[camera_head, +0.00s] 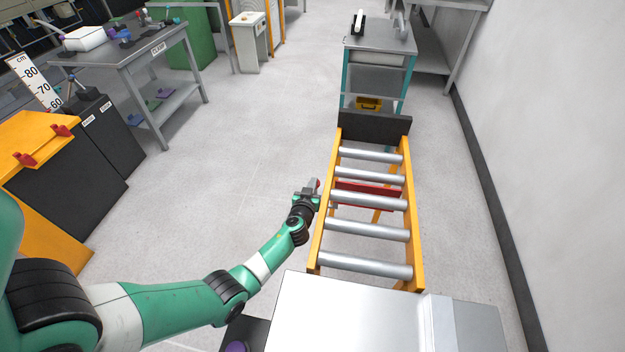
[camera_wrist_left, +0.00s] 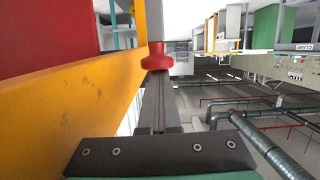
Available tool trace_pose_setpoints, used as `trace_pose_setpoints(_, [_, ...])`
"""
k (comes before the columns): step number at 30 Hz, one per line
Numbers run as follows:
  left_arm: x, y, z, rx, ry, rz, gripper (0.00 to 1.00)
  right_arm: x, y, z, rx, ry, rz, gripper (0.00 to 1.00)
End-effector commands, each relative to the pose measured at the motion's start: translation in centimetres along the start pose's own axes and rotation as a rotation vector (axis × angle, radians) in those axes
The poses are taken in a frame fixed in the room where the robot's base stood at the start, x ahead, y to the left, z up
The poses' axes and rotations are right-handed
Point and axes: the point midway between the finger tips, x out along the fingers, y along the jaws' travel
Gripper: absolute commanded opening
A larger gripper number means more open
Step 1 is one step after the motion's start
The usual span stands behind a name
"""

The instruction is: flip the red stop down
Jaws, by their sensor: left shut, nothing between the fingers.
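The red stop (camera_head: 368,188) is a red plate lying across the roller conveyor between two silver rollers. I cannot tell its exact tilt. In the left wrist view a large red surface (camera_wrist_left: 40,30) fills the upper left beside the orange rail. A red knob (camera_head: 318,183) is on the outer left side of the conveyor; it also shows in the left wrist view (camera_wrist_left: 157,58). My left gripper (camera_head: 312,186) is shut and empty, its fingertips right at the knob. I cannot tell whether they touch it. My right gripper is not in view.
The conveyor's orange rail (camera_head: 323,215) runs just right of my left gripper. A dark end plate (camera_head: 375,127) closes its far end. A grey metal housing (camera_head: 350,318) stands at the near end. The floor left of the conveyor is clear. A teal-framed cart (camera_head: 380,70) stands beyond.

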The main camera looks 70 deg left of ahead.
Motion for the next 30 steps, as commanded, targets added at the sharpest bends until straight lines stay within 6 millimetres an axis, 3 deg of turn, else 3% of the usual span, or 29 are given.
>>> trace_pose_setpoints(7, [-1.2, 0.6, -4.9, 0.001, 0.003, 0.007, 0.00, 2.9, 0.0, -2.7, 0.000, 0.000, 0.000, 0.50])
trace_pose_setpoints(12, [-5.8, 0.6, -4.2, 0.004, 0.000, 0.011, 0.00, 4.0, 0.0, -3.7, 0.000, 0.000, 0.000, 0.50])
trace_pose_setpoints(18, [-9.8, 0.6, -4.0, 0.003, 0.002, 0.010, 0.00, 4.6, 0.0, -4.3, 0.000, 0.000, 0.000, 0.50])
trace_pose_setpoints(23, [-10.9, 0.5, -3.9, 0.003, 0.002, 0.008, 0.00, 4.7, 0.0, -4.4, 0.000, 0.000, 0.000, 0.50])
trace_pose_setpoints(30, [-10.9, 0.5, -3.9, 0.002, 0.003, 0.008, 0.00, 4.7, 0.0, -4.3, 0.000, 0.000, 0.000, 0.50])
